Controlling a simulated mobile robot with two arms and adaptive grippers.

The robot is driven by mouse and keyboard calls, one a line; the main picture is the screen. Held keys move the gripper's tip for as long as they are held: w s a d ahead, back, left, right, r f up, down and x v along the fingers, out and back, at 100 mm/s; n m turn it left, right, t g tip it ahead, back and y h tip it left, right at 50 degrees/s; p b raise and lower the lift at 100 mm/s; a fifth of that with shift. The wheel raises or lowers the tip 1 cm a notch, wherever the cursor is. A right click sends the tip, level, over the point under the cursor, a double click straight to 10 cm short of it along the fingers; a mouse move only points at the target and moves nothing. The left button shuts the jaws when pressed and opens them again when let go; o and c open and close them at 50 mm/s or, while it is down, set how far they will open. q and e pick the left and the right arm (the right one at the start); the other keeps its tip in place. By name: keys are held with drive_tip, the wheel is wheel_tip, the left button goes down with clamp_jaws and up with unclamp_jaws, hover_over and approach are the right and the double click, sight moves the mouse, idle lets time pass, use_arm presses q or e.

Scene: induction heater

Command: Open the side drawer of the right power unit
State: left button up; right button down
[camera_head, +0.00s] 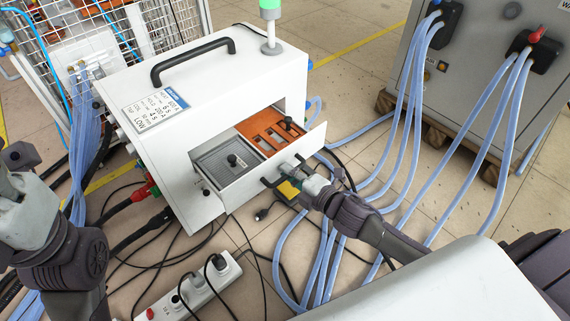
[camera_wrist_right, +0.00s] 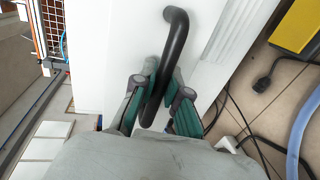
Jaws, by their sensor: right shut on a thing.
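The white power unit (camera_head: 165,88) stands in the middle of the head view, with a black carrying handle on top. Its side drawer (camera_head: 240,188) is pulled out toward me, with a grey ribbed panel (camera_head: 222,160) and an orange slotted insert (camera_head: 268,134) showing inside. My right gripper (camera_head: 292,183) is at the drawer's front, shut on its black bar handle. The wrist view shows the handle (camera_wrist_right: 176,40) between the teal finger pads of my right gripper (camera_wrist_right: 163,98). At the left edge, links of my left arm show; its gripper is not seen.
A white power strip (camera_head: 190,290) and black cables lie on the floor below the drawer. Blue hoses (camera_head: 385,185) run across the floor to a grey cabinet (camera_head: 480,75) on a wooden pallet. A wire mesh fence (camera_head: 85,28) stands behind left.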

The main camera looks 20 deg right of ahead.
drive_tip(key=shift+s+d, duration=0.1)
drive_tip(key=shift+s, duration=0.15)
drive_tip(key=c, duration=1.2)
unclamp_jaws()
drive_tip(key=v, duration=1.2)
